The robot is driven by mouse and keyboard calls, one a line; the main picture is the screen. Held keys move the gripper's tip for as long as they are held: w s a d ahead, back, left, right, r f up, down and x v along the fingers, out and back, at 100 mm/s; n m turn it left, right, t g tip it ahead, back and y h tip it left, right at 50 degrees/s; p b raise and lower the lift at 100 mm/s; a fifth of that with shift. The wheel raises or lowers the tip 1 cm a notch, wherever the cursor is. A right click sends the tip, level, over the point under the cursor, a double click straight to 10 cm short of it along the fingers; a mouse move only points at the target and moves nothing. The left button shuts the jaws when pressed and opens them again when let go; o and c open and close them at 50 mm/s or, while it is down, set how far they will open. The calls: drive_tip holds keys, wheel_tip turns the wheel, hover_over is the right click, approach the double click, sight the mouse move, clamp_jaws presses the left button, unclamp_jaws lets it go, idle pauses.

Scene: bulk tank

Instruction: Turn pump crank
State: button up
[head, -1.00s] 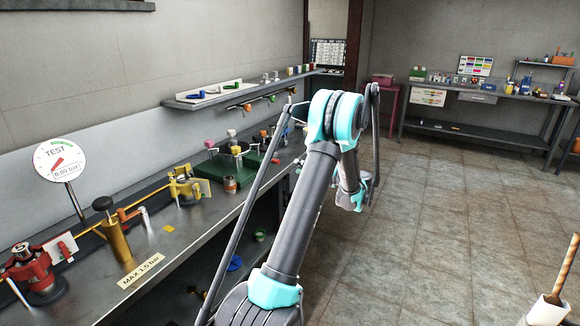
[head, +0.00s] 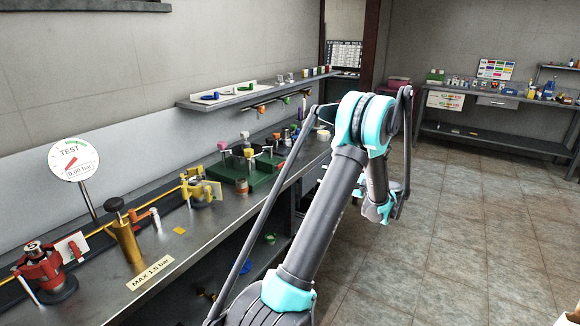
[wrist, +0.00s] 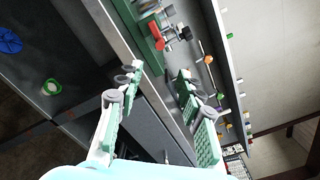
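A brass cylinder with a black knob (head: 125,235), which looks like a hand pump, stands upright on the steel bench at the left.
A red valve unit (head: 45,270) and a yellow valve unit (head: 200,188) flank the pump. A MAX 1.5 bar label (head: 150,273) lies at the bench front. A green tray (head: 232,180) with several items sits further back. The tiled floor (head: 450,240) at right is open.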

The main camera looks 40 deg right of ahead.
sight(290, 165)
drive_tip(key=shift+n, duration=0.5)
drive_tip(key=x, duration=1.7)
drive_tip(key=shift+w, duration=0.1)
